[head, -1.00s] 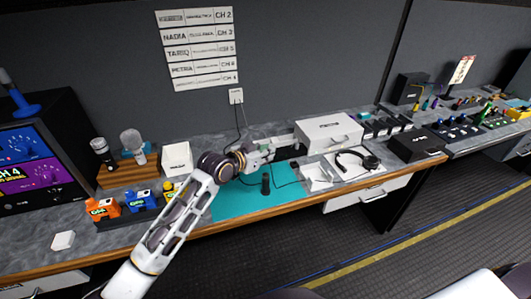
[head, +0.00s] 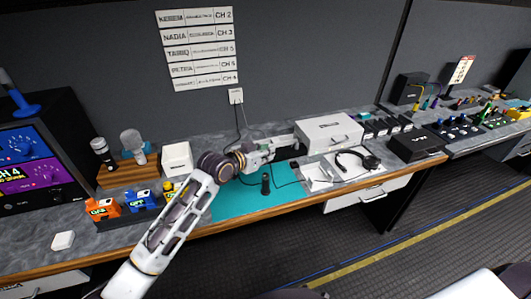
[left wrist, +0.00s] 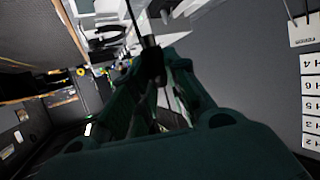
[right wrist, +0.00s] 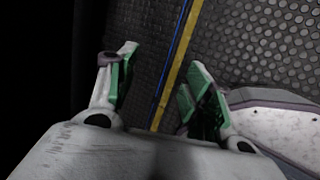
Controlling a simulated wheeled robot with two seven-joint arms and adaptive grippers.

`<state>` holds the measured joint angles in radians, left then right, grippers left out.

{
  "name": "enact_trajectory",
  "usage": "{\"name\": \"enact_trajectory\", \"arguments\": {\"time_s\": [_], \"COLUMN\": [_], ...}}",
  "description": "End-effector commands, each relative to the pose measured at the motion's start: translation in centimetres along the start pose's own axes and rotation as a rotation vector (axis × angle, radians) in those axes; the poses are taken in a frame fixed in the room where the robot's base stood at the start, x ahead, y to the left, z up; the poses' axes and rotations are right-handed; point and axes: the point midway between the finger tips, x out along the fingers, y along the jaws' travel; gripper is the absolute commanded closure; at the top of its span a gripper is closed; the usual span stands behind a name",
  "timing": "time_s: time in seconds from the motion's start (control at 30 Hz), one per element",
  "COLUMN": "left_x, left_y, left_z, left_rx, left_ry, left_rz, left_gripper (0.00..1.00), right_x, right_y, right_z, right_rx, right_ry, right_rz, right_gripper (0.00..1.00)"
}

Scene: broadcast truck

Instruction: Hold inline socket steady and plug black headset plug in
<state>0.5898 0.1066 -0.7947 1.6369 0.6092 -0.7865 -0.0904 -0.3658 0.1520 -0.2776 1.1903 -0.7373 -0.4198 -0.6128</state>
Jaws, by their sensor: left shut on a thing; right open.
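My left gripper (head: 268,148) is over the back of the teal mat (head: 240,202), just left of a white case. In the left wrist view its fingers are shut on a small black piece (left wrist: 152,62) with a thin cable running from it; this looks like the inline socket, though the fingers hide most of it. A black headset (head: 358,161) lies on a white sheet right of the mat. A thin dark cable runs on the mat's right part; I cannot make out the headset plug. My right gripper (right wrist: 162,64) is open and empty above the floor, outside the head view.
A black upright cylinder (head: 266,184) stands on the mat. The white case (head: 328,132) stands behind the headset. A white box (head: 177,158) and orange and blue packs (head: 141,201) are at the left. The mat's front is clear. The bench's wooden edge runs along the front.

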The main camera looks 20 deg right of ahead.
Motion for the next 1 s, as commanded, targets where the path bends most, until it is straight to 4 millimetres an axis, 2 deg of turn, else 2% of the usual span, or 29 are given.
{"name": "enact_trajectory", "arguments": {"time_s": [0.1, 0.47, 0.77, 1.0], "left_x": [0.0, 0.0, 0.0, 0.0], "left_y": [0.0, 0.0, 0.0, 0.0], "left_z": [0.0, 0.0, 0.0, 0.0], "left_rx": [0.000, 0.000, 0.000, 0.000], "left_ry": [0.000, 0.000, 0.000, 0.000], "left_rz": [0.000, 0.000, 0.000, 0.000], "left_gripper": [1.00, 1.00, 1.00, 1.00], "right_x": [-0.9, -5.0, -9.7, -14.4], "right_y": [3.6, 13.5, 21.1, 26.6], "right_z": [0.1, 0.1, 0.0, 0.1], "right_rx": [-0.136, -0.517, -0.783, -0.965], "right_ry": [-0.023, -0.146, -0.296, -0.446], "right_rz": [0.071, 0.269, 0.415, 0.515], "right_gripper": [0.49, 0.49, 0.49, 0.49]}}
